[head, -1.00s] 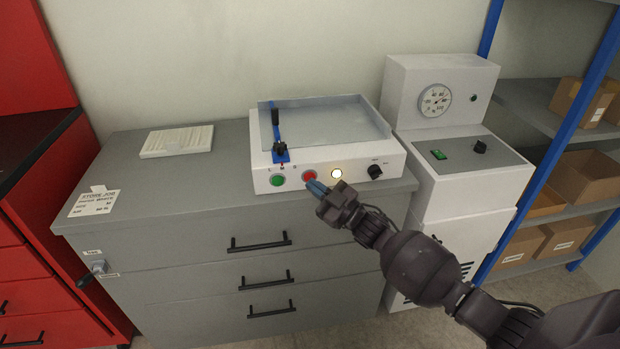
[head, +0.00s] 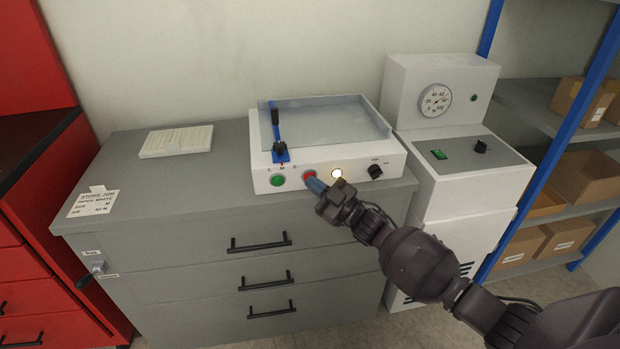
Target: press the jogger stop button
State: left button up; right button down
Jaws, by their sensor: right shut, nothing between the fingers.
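The jogger (head: 328,156), a white box with a shallow open tray on top, stands on the grey cabinet. Its front carries a green button (head: 278,181), a red button (head: 309,176), a lit lamp (head: 337,174) and a black knob (head: 375,172). I take the red button as the stop button. My right gripper (head: 316,185) is shut and empty, with its bluish fingertips at the lower right of the red button. They cover part of it; I cannot tell whether they touch it. My left gripper is not in view.
A blue lever (head: 278,140) stands at the jogger's left. A white pad (head: 176,141) and a job card (head: 93,202) lie on the grey cabinet (head: 220,215). A white machine with a gauge (head: 436,100) is at the right, beside blue-framed shelves with boxes.

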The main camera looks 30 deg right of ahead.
jog(key=shift+w+d, duration=0.1)
jog(key=shift+w, duration=0.25)
dwell(0.5)
dwell(0.3)
jog(key=shift+s+a+p, duration=0.25)
jog(key=shift+s+p, duration=0.05)
jog(key=shift+s, duration=0.5)
